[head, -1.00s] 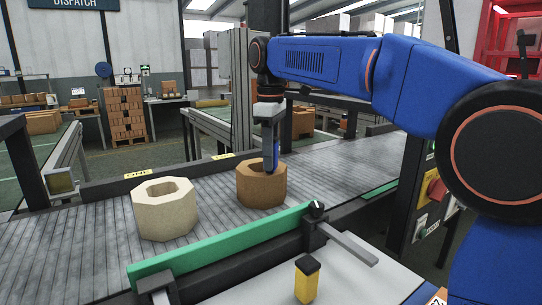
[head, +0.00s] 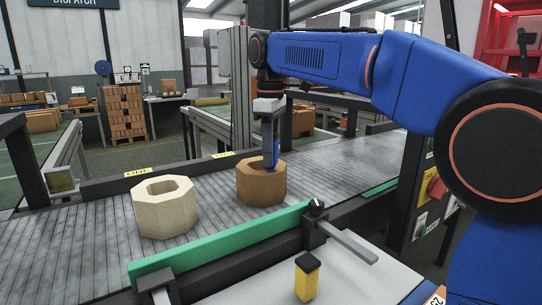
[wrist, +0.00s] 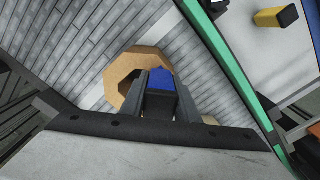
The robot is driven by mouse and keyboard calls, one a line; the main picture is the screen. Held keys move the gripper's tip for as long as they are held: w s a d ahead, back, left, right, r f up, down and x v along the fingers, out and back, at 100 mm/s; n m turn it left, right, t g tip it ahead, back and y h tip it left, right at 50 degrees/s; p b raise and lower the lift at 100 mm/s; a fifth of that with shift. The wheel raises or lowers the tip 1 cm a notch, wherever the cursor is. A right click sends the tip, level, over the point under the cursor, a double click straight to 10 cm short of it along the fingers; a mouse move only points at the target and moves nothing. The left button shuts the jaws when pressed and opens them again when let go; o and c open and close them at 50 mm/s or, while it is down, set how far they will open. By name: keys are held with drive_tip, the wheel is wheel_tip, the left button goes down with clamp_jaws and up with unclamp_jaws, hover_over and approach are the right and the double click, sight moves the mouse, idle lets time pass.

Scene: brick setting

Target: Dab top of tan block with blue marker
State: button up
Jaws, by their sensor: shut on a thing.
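The tan octagonal block (head: 261,187), brown in the head view, stands on the conveyor with a hole in its top. In the wrist view the block (wrist: 118,80) is a ring partly hidden behind my fingers. My gripper (head: 269,148) points down over the block's right part, shut on the blue marker (head: 276,152). The marker (wrist: 160,79) shows blue between the fingers in the wrist view. Its lower end is at the block's top in the head view; I cannot tell whether it touches.
A cream octagonal block (head: 165,212) stands to the left on the grey slatted conveyor (head: 85,235). A green guide rail (head: 225,243) runs along the near side. A yellow and black block (head: 307,278) stands on the pale surface in front.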

drive_tip(key=shift+r, duration=3.05)
